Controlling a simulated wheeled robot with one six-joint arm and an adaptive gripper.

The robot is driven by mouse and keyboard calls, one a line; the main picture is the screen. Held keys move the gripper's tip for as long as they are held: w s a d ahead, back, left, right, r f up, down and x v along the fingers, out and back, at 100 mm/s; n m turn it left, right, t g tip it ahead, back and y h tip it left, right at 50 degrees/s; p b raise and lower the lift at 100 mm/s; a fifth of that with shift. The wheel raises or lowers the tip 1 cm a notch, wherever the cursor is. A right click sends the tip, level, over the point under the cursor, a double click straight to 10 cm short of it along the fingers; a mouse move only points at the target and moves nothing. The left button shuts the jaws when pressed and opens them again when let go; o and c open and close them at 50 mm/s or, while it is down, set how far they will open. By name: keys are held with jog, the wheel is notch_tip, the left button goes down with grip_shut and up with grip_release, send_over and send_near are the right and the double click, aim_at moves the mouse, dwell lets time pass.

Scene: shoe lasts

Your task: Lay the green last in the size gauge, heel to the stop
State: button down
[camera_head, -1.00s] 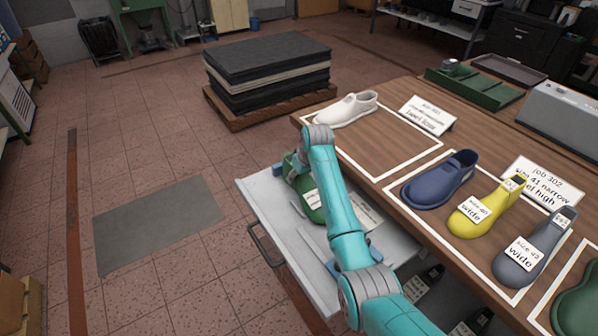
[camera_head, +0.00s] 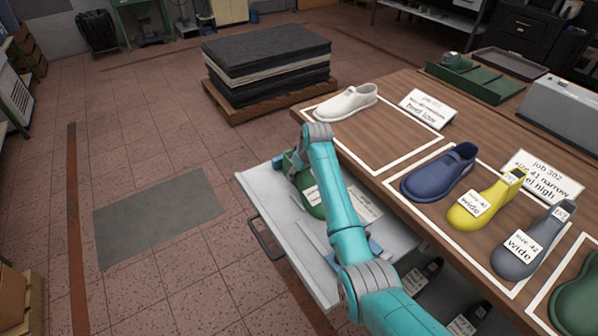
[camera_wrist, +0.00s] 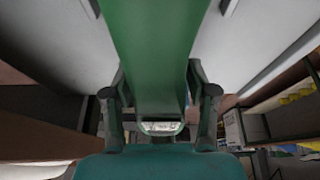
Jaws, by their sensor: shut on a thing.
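The green last (camera_head: 311,203), with a white label, is partly hidden behind my arm above a pale grey pulled-out surface. My gripper (camera_head: 296,163) is shut on it. In the wrist view the green last (camera_wrist: 152,50) runs between the two dark fingers of my gripper (camera_wrist: 160,95), with pale surface on both sides. I cannot tell whether the last touches the surface below. Blue parts, one near the far edge (camera_head: 277,167) and one beside my arm (camera_head: 375,246), show on this surface and may belong to the size gauge. My arm hides much between them.
The wooden table (camera_head: 385,145) on the right holds a white last (camera_head: 345,103), a blue last (camera_head: 440,175), a yellow last (camera_head: 485,203), a grey last (camera_head: 530,245) and another green last (camera_head: 577,303). Label cards stand behind them. Dark lasts lie low beside my arm. The floor at left is open.

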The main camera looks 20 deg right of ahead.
jog(key=shift+f, duration=0.1)
dwell(0.3)
jog(key=shift+c, duration=1.7)
grip_release()
jog(key=shift+o, duration=0.4)
jog(key=shift+f, duration=0.1)
jog(key=v, duration=1.1)
jog(key=shift+s+r, duration=0.1)
jog(key=shift+r, duration=0.25)
jog(key=shift+s+r, duration=0.1)
jog(key=shift+r, duration=0.1)
jog(key=shift+s, duration=0.15)
